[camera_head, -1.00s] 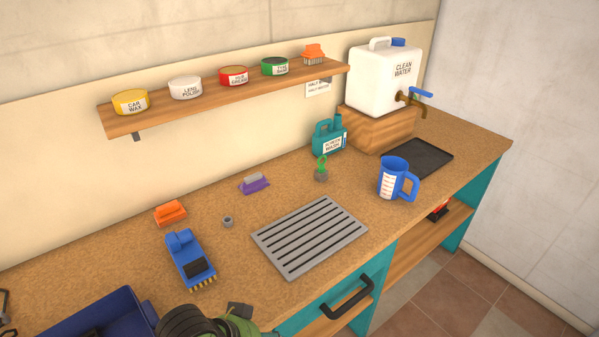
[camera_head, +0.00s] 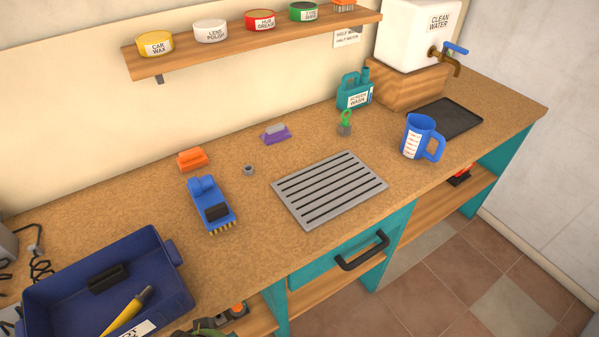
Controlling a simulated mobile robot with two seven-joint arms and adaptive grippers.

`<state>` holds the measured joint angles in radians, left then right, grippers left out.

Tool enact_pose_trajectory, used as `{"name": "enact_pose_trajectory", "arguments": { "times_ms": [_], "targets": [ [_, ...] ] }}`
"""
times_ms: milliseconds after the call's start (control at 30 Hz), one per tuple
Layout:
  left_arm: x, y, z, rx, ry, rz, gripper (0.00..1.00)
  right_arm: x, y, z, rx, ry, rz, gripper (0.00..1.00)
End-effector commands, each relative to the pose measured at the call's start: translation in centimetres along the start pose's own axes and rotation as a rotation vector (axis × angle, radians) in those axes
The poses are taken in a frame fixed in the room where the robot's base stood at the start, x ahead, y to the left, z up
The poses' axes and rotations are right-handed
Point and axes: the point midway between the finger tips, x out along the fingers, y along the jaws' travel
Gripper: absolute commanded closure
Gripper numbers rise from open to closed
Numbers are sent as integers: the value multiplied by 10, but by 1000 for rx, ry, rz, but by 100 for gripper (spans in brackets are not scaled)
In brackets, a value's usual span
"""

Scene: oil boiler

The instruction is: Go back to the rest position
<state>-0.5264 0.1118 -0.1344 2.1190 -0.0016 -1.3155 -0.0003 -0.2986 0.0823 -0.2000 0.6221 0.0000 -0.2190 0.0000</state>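Neither of my grippers can be made out in the head view. At the bottom edge a partly cut-off dark and green shape (camera_head: 208,328) shows, and I cannot tell what it is. On the counter (camera_head: 130,200) a blue measuring jug (camera_head: 417,138) stands upright at the right. A grey slotted grate (camera_head: 330,190) lies left of it. A blue brush (camera_head: 210,204) with yellow bristles lies left of the grate.
A blue crate (camera_head: 176,285) holding a yellow-handled tool (camera_head: 122,312) sits at the lower left. The clean water tank (camera_head: 412,38), screen wash bottle (camera_head: 355,92) and black tray (camera_head: 445,118) are at the back right. A shelf of tins (camera_head: 250,42) runs above.

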Motion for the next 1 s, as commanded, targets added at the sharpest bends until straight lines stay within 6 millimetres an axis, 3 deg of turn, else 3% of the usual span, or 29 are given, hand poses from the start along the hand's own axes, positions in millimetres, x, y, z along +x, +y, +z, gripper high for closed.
{"name": "enact_pose_trajectory", "arguments": {
  "times_ms": [167, 267, 400, 500, 633, 800, 867, 1000],
  "targets": [
    [70, 4, 29, 6, -39, 7, 44, 5, -1, 1, 0, -2, -1, 40],
    [115, 6, 57, 10, -64, 10, 44, 7, -2, 2, 1, -3, -2, 40],
    [168, 10, 106, 17, -97, 14, 44, 11, -3, 3, 1, -5, -4, 40],
    [198, 12, 147, 23, -120, 17, 44, 14, -4, 3, 2, -5, -5, 40],
    [222, 13, 198, 29, -147, 19, 44, 16, -4, 4, 2, -5, -5, 40],
    [233, 12, 245, 36, -168, 21, 44, 18, -4, 4, 2, -5, -5, 40],
    [234, 12, 254, 38, -171, 21, 44, 19, -4, 4, 2, -5, -5, 40],
    [234, 12, 254, 38, -171, 21, 44, 19, -4, 4, 2, -5, -5, 40]
  ]
}}
